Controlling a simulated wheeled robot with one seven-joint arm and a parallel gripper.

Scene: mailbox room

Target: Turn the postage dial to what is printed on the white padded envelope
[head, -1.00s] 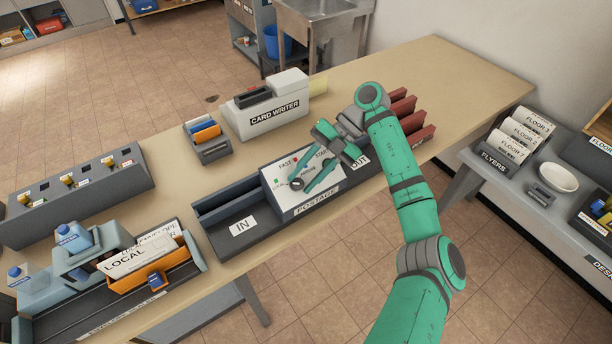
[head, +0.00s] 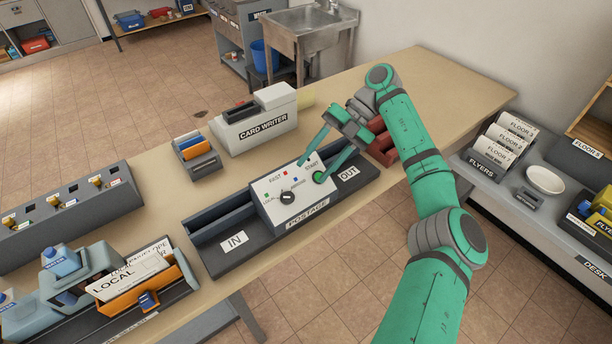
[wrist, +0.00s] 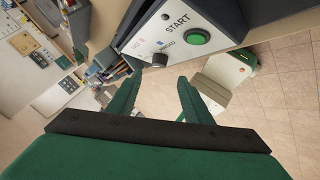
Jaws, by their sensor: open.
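The white postage machine (head: 268,207) has a dark round dial (head: 287,198) on its sloped face, with FAST, ABROAD and a third, left-hand mark around it. The dial's pointing direction is too small to tell. My gripper (head: 311,172) is open and empty, its fingers above the panel, right of the dial and by the green START button (head: 319,177). In the wrist view the dial (wrist: 160,58) shows just beyond the spread fingertips. White envelopes (head: 118,284) stand in an orange holder at lower left; the front one reads LOCAL. Which one is padded I cannot tell.
The IN tray (head: 235,240) lies left of the machine and the OUT tray (head: 348,175) right of it. A card writer (head: 255,126) and a small card holder (head: 197,153) stand behind. Dark red racks (head: 380,147) stand beyond my gripper. The table's far right is clear.

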